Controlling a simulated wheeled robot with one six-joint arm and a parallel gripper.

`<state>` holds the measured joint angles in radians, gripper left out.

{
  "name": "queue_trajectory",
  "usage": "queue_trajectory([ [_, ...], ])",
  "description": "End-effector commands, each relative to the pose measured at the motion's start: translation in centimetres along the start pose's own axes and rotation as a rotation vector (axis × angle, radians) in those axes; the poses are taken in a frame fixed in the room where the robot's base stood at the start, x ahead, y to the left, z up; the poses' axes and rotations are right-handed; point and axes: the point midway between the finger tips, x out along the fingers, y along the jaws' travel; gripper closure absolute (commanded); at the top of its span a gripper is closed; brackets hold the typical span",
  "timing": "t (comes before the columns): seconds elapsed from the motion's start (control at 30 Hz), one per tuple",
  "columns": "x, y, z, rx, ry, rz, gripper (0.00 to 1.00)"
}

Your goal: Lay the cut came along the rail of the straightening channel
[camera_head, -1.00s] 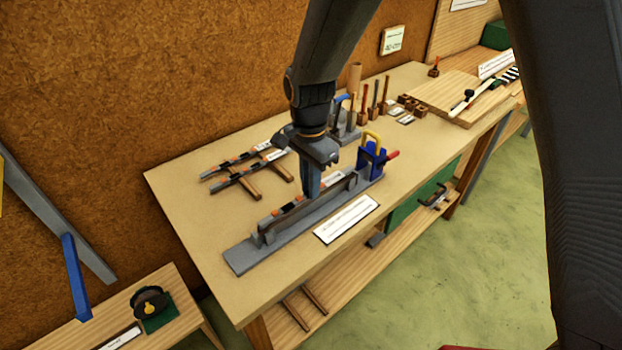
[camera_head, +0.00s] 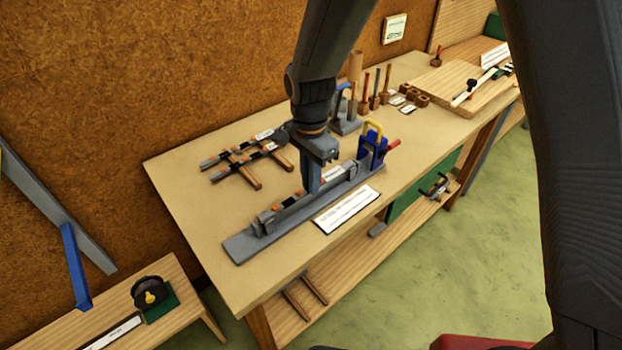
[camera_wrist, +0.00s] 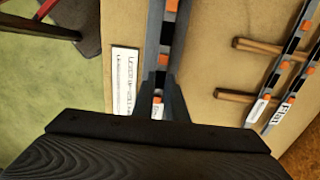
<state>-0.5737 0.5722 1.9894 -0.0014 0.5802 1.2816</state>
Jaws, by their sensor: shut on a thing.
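The held came (camera_head: 288,204) is a dark and grey strip with orange bands and a small white label. It lies lengthwise along the grey straightening channel (camera_head: 240,247) on the bench. My gripper (camera_head: 312,188) points down over the channel and is shut on the came near its middle. In the wrist view the came (camera_wrist: 167,42) runs away between the fingertips (camera_wrist: 161,82), close alongside the channel's grey wall (camera_wrist: 153,30). I cannot tell whether its underside touches the channel floor. The fingers hide part of it.
Two similar banded strips (camera_head: 236,158) lie on wooden bars behind the channel. A blue clamp-like device (camera_head: 372,150) with a yellow handle stands at the channel's far end. A white label card (camera_head: 347,209) lies in front. Upright tools stand farther back. The bench's left part is clear.

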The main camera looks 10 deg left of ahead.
Motion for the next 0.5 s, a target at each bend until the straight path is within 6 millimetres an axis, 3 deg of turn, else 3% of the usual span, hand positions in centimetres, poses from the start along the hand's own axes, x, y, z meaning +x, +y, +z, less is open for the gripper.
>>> queue_trajectory([
  [0.27, 0.38, -0.01, 0.0, 0.0, 0.0, 0.0, 1.0],
  [0.3, 0.39, -0.01, -0.01, 0.0, 0.0, 0.0, 0.85],
  [0.4, 0.37, -0.01, 0.0, 0.0, 0.0, 0.0, 0.68],
  [0.5, 0.38, -0.01, 0.0, 0.0, 0.0, 0.0, 0.66],
])
